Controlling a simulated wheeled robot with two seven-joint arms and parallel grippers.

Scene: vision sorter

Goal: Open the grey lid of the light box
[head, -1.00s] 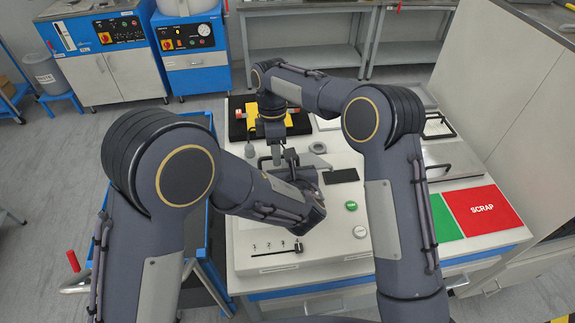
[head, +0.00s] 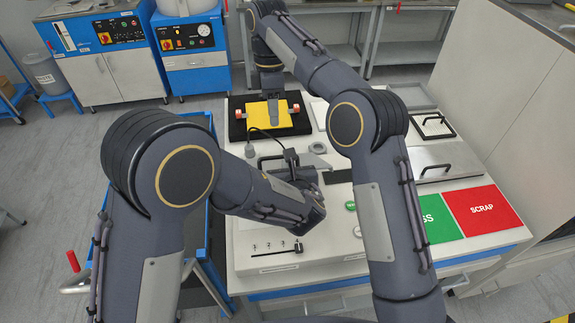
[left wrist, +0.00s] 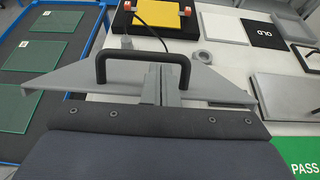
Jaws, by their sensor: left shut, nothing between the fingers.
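A grey lid with a black bar handle (left wrist: 143,55) lies right ahead of my left gripper (left wrist: 165,75) in the left wrist view; its sloping grey sides (left wrist: 60,82) show left and right of the fingers. The fingers are shut and empty, close to the handle; I cannot tell whether they touch it. In the head view the handle (head: 290,157) shows just past my left wrist, on top of the white light box (head: 262,262), and my left forearm hides most of the lid. My right gripper (head: 272,112) is over the yellow block at the back; its fingers are too small to read.
The yellow block (head: 257,112) sits on a black mat (head: 238,131). A silver plate (head: 452,158) lies at the right, behind the green pad (head: 443,226) and red SCRAP pad (head: 483,209). Dark glass plates (left wrist: 50,62) lie on a blue-edged cart at the left.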

